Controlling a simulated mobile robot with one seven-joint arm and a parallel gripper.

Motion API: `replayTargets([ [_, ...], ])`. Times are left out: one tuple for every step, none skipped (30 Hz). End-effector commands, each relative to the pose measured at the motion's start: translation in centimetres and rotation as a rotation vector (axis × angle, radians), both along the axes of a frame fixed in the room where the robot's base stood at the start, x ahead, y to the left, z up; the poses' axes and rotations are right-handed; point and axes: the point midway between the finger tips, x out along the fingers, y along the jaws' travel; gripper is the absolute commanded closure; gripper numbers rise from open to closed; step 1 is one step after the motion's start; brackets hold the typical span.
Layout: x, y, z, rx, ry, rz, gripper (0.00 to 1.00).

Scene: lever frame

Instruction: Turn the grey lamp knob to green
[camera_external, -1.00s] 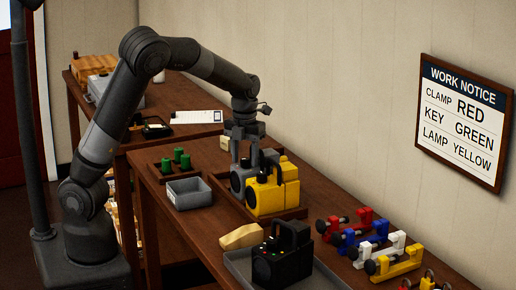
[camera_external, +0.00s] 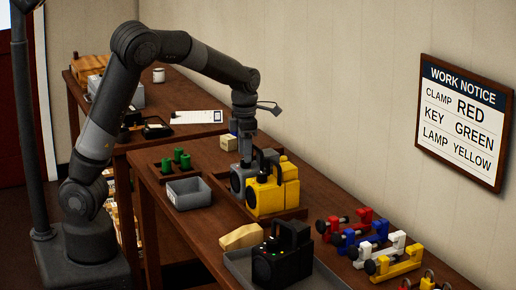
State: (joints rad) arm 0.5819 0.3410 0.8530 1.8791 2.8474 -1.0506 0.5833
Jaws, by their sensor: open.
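The grey lamp (camera_external: 236,180) stands in a wooden tray on the near table, partly hidden behind the yellow lamp (camera_external: 268,197). Its knob is too small or hidden to make out, so its setting cannot be told. My gripper (camera_external: 246,158) points down at the grey lamp's top, close to its handle. The jaws are open, but the fingers blend with the dark lamp parts. I cannot tell whether they touch the lamp. The work notice (camera_external: 464,121) on the wall reads clamp red, key green, lamp yellow.
A black lamp (camera_external: 283,262) with small coloured lights sits in a grey tray in front. Several coloured clamps (camera_external: 366,240) line the right side. A grey bin (camera_external: 188,194), green pegs (camera_external: 183,160) and a wooden block (camera_external: 241,237) stand nearby. The wall is close behind.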

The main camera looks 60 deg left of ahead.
Motion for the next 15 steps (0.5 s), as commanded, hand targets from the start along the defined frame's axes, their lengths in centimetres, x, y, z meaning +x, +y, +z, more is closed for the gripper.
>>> replayTargets([
  [0.0, 0.0, 1.1, -0.002, -0.005, -0.001, 0.51],
  [0.0, -0.1, 1.7, -0.001, -0.004, -0.002, 0.51],
  [0.1, -0.1, 2.5, 0.000, -0.003, -0.002, 0.51],
  [0.1, -0.1, 3.1, 0.001, -0.002, -0.001, 0.51],
  [0.1, -0.1, 3.7, 0.000, -0.003, -0.001, 0.51],
  [0.1, -0.2, 4.5, 0.001, -0.002, -0.001, 0.51],
  [0.0, -0.1, 5.1, 0.001, -0.002, 0.001, 0.51],
  [0.0, -0.1, 5.7, 0.001, -0.002, 0.000, 0.51],
  [0.0, -0.1, 6.5, 0.001, -0.002, 0.001, 0.51],
  [0.0, -0.1, 7.1, 0.001, -0.002, 0.001, 0.51],
  [0.0, -0.1, 7.7, 0.001, -0.002, 0.001, 0.51],
  [0.0, -0.1, 8.5, 0.001, -0.002, 0.002, 0.51],
  [0.0, -0.1, 9.1, 0.000, -0.001, 0.002, 0.51],
  [0.2, -0.3, 9.2, -0.022, -0.020, 0.013, 0.51],
  [0.5, -0.7, 9.0, -0.063, -0.056, 0.035, 0.51],
])
